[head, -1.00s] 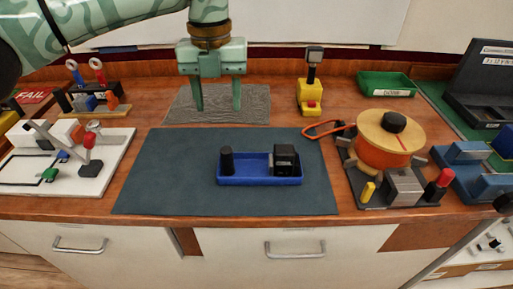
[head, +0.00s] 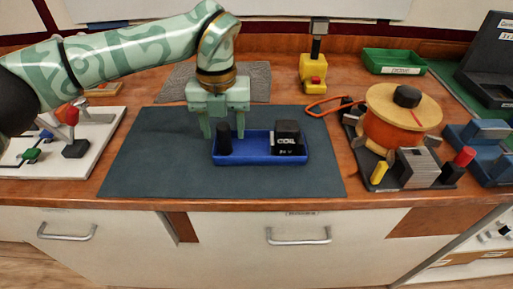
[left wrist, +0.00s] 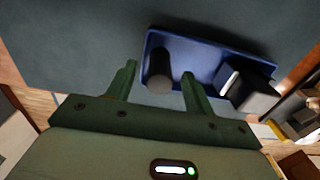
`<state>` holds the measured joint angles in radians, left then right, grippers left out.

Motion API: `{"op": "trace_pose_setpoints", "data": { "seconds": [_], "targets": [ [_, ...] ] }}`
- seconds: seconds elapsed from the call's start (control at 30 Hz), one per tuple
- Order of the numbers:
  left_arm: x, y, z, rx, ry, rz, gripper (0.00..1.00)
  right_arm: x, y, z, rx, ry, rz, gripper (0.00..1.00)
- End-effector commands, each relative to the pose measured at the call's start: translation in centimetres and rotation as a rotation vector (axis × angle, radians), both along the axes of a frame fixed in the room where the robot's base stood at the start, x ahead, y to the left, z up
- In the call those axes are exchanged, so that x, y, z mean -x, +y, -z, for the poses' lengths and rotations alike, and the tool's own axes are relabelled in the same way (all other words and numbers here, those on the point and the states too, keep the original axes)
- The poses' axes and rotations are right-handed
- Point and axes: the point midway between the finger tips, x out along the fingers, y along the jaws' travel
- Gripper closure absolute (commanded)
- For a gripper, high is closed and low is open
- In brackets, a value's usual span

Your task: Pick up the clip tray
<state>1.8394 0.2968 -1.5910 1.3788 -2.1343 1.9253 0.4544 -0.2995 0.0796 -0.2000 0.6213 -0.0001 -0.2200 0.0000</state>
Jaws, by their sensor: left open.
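The clip tray (head: 257,158) is a shallow blue tray on the dark mat, holding a black upright peg (head: 224,138) at its left end and a black block labelled COIL (head: 288,138) at its right. My left gripper (head: 222,130) is open and points down over the left part of the tray, just behind the peg in the head view. In the left wrist view the tray (left wrist: 213,58) lies ahead of the open fingers, with the peg (left wrist: 160,70) between their lines. I cannot tell whether a finger touches the tray. My right gripper is not in view.
The dark mat (head: 150,165) has clear room left of the tray. A spool fixture (head: 400,120) stands at the right, with a blue fixture beyond it. A yellow stand (head: 313,75) and green bin (head: 393,62) are behind. A white board (head: 85,155) lies at the left.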

Motion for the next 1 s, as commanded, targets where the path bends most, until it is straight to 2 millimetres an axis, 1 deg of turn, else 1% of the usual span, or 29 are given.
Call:
{"op": "trace_pose_setpoints", "data": {
  "seconds": [0.03,0.1,0.3,0.33,0.37,0.4,0.5,0.53,0.57,0.83,1.0],
  "targets": [
    [0.0,0.1,1.4,0.0,0.006,0.001,0.47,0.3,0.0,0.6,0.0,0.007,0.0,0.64],
    [0.0,0.0,2.0,0.001,0.004,0.001,0.47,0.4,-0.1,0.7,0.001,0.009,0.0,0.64],
    [0.0,0.1,1.8,0.0,0.0,0.0,0.47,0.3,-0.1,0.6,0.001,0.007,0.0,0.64],
    [0.0,0.0,1.8,0.0,0.0,0.0,0.53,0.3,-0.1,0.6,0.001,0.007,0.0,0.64],
    [0.0,0.1,1.8,0.0,0.0,0.0,0.61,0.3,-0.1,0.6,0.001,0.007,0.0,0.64],
    [0.0,0.1,1.8,0.0,0.0,0.0,0.72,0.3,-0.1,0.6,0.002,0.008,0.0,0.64],
    [0.0,0.0,1.8,0.0,0.0,0.0,0.97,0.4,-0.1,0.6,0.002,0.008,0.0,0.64],
    [0.0,0.0,1.8,0.0,0.0,0.0,0.97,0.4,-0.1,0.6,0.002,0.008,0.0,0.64],
    [0.0,0.0,1.7,0.002,-0.001,0.0,1.0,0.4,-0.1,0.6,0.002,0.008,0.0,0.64],
    [0.0,0.0,1.4,0.002,-0.002,0.001,1.0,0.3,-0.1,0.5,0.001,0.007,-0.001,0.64],
    [0.0,0.0,0.0,0.001,-0.005,0.0,1.0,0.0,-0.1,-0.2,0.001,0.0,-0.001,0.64]
  ]
}}
